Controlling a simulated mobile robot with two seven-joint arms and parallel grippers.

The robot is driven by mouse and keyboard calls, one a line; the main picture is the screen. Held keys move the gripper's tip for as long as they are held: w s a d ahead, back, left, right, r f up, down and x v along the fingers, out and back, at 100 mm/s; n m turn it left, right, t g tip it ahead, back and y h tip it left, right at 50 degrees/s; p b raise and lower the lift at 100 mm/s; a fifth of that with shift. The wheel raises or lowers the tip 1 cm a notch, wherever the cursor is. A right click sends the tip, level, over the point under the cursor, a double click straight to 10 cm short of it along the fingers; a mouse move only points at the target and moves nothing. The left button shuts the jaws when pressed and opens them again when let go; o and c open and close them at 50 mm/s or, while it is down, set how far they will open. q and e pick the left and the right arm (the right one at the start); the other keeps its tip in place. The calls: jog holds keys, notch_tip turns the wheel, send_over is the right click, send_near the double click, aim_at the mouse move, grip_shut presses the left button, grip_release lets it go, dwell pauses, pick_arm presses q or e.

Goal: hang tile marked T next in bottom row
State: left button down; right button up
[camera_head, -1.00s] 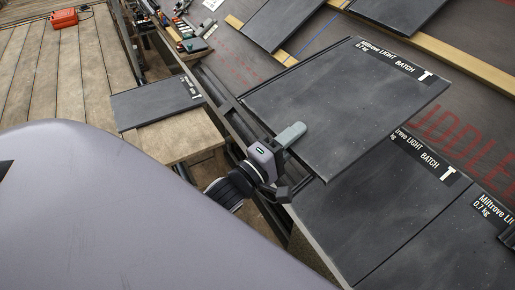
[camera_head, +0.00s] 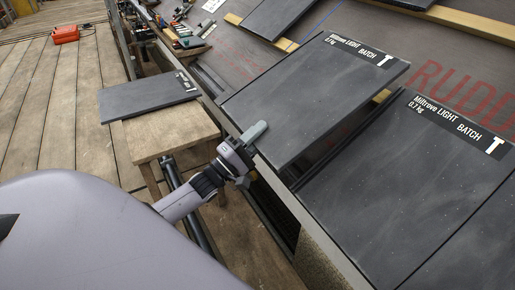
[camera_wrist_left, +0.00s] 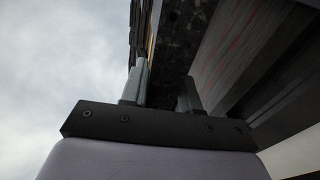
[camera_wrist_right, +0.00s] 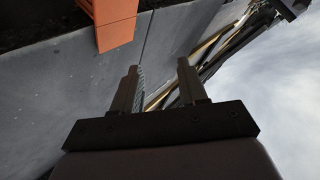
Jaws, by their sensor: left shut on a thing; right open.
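My left gripper (camera_head: 248,138) is shut on the lower edge of a dark grey tile (camera_head: 300,100) labelled "Miltrove LIGHT BATCH T". The tile lies over the roof slope, left of a laid bottom-row tile (camera_head: 390,190) that is also marked T. A dark gap shows between the two tiles. I cannot tell whether the held tile touches the batten. The left wrist view shows the fingers on either side of the tile's dark underside (camera_wrist_left: 182,40). My right gripper (camera_wrist_right: 160,82) is open and empty beside a grey tile surface in the right wrist view; the head view does not show it.
Another dark tile (camera_head: 150,97) lies on a wooden stand (camera_head: 170,135). Wooden battens (camera_head: 465,20) cross the dark roof sheet, with more tiles higher up. Tools lie at the roof's left edge. An orange block (camera_wrist_right: 113,25) is near my right gripper.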

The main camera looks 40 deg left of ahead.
pick_arm(q)
jog(key=shift+w+a+f+b, duration=0.1)
jog(key=shift+a+f+b, duration=0.05)
jog(key=shift+a+b, duration=0.2)
pick_arm(e)
jog(key=shift+f, duration=0.2)
pick_arm(q)
jog(key=shift+w+f, duration=0.1)
jog(key=shift+f, duration=0.1)
pick_arm(e)
jog(key=shift+s+d+f, duration=0.1)
pick_arm(q)
jog(key=w+d+f+b, duration=0.1)
jog(key=w+f+b, duration=0.3)
jog(key=f, duration=0.1)
jog(key=shift+d+f+b, duration=0.25)
jog(key=shift+d+b, duration=0.05)
jog(key=shift+b, duration=0.1)
pick_arm(e)
jog(key=shift+s+d+r+n+t+h, duration=0.2)
jog(key=shift+d+n+t+h, duration=0.1)
jog(key=shift+d+n+t, duration=0.25)
jog(key=shift+s+d+r+n+t+h, duration=0.1)
jog(key=shift+s+d+n+t+h, duration=0.2)
jog(key=shift+d+t, duration=0.45)
pick_arm(q)
jog(key=shift+f, duration=0.1)
pick_arm(e)
jog(key=shift+w, duration=0.1)
